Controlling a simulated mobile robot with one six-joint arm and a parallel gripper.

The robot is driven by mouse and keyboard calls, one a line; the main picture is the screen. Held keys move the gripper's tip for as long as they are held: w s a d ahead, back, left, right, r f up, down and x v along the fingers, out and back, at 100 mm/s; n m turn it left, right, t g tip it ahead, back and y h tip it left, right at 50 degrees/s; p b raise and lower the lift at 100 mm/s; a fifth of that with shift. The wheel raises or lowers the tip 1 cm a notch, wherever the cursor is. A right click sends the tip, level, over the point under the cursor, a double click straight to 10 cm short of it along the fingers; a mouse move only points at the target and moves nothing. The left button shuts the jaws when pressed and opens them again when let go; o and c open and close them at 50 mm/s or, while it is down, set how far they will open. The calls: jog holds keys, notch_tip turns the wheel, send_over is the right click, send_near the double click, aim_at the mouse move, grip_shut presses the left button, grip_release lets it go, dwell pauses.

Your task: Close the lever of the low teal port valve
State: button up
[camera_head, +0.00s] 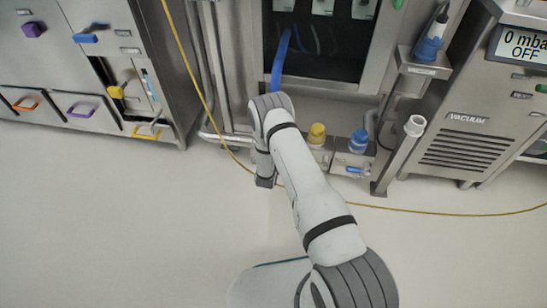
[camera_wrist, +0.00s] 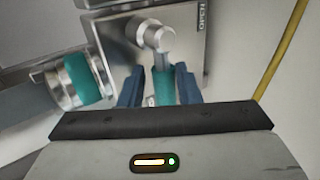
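In the wrist view, the teal port valve is a square metal body (camera_wrist: 188,45) with a round pivot. Its lever (camera_wrist: 164,82) has a metal shaft and a teal grip, and points toward my gripper. A metal port with a teal ring (camera_wrist: 88,78) sits left of it. My gripper (camera_wrist: 158,72) has blue fingers on both sides of the teal grip. A gap shows at the left finger; the right finger is close to the grip, and contact is unclear. In the head view, my arm hides the teal valve, and my gripper (camera_head: 266,181) is low beside the cabinet.
A label reading OPEN (camera_wrist: 203,16) is at the valve's upper right. A yellow cable (camera_wrist: 280,48) runs at the right. In the head view, a yellow-capped port (camera_head: 317,132) and a blue-capped port (camera_head: 358,141) are right of my arm.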

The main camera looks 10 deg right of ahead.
jog(key=shift+p+v, duration=0.85)
jog(key=shift+v, duration=2.05)
jog(key=shift+r, duration=0.1)
